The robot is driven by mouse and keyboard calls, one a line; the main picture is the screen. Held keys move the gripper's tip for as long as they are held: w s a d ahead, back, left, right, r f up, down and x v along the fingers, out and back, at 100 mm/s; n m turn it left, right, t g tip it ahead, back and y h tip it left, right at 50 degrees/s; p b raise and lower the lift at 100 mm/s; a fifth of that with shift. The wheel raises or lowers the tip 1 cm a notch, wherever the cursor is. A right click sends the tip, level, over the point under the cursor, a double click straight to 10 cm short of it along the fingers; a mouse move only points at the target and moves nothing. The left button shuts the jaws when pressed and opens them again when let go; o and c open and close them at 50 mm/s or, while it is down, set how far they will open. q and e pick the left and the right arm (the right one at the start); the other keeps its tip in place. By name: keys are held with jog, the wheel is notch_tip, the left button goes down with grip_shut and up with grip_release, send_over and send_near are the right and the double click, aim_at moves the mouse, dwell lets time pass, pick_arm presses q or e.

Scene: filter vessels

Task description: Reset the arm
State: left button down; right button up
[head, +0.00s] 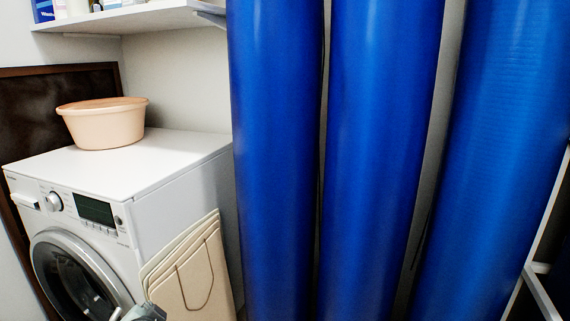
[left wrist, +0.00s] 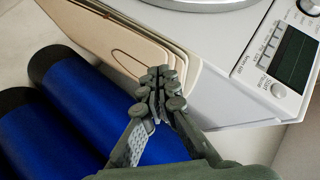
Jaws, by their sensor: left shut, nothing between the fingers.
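My left gripper (left wrist: 158,92) is shut and empty in the left wrist view, in front of the folded beige bags. In the head view only a small part of my left gripper (head: 146,312) shows at the bottom edge, by the beige bags (head: 195,265). I cannot tell whether it touches them. My right gripper is in neither view.
Tall blue filter vessels (head: 385,150) fill the middle and right. A white washing machine (head: 180,160) stands at the left with a peach tub (head: 105,125) on top. A white shelf (head: 130,17) hangs above. A pale rail (head: 540,292) is at the lower right.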

pick_arm(q)
jog(key=s+d+f+n+g+h, duration=0.1)
jog(key=s+f+g, duration=0.3)
jog(key=s+f, duration=0.6)
jog(key=s+d+f+n+g+h, duration=0.2)
jog(key=s+f, duration=0.8)
jog(key=s, duration=0.6)
jog(key=shift+s+n+g+h+p, duration=0.35)
jog(key=shift+n+g, duration=0.25)
jog(key=shift+g, duration=0.5)
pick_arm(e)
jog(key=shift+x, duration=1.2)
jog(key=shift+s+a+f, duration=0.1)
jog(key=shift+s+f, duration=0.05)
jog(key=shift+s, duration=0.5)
